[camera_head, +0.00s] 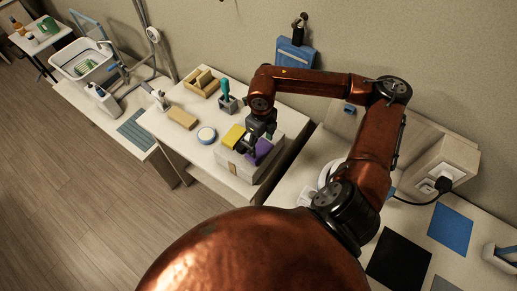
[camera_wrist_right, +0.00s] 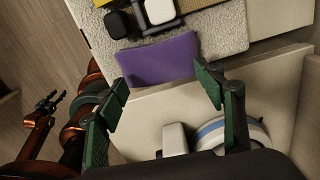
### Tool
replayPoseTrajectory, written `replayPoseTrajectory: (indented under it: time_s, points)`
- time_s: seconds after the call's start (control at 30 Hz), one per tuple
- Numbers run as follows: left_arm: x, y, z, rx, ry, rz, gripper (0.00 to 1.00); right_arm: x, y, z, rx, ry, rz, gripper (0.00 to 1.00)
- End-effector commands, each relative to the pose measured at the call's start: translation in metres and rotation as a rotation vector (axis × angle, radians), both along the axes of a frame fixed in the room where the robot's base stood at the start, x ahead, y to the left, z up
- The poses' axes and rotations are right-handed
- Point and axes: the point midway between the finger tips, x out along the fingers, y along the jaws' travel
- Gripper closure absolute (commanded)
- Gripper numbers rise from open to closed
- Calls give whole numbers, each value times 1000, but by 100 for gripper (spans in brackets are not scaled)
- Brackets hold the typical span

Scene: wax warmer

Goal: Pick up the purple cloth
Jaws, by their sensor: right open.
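The purple cloth (camera_head: 263,150) lies on the front right part of a pale box top (camera_head: 236,158) in the head view, beside a yellow block-like item (camera_head: 234,136). My right gripper (camera_head: 262,128) is just above and behind it and partly hides it. In the right wrist view the purple cloth (camera_wrist_right: 160,58) lies flat near the top middle. The green-padded fingers of my right gripper (camera_wrist_right: 164,92) are wide apart, with nothing between them, and the cloth lies ahead of their tips. A small dark gripper, apparently my left one (camera_wrist_right: 48,102), shows at the left edge; its jaws are too small to judge.
A blue-and-white round object (camera_wrist_right: 228,130) shows low in the wrist view. A gap separates the table from the right counter.

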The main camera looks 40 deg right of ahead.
Motion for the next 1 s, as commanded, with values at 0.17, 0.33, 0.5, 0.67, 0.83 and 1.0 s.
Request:
replayPoseTrajectory:
  time_s: [0.17,0.33,0.5,0.67,0.83,1.0]
  points:
    - [0,0,12,0,-1,0,60,6,3,-23,2,3,-1,24]
    - [4,0,15,0,-7,-1,60,6,2,-45,1,1,-2,12]
    - [5,0,15,0,-8,-1,60,6,1,-50,0,2,-3,0]
    - [7,0,15,0,-10,-2,60,5,1,-51,-1,3,-3,5]
    - [7,1,15,0,-10,-2,60,5,1,-51,-1,5,-3,17]
    - [7,1,15,0,-10,-2,60,4,1,-51,-1,6,-3,29]
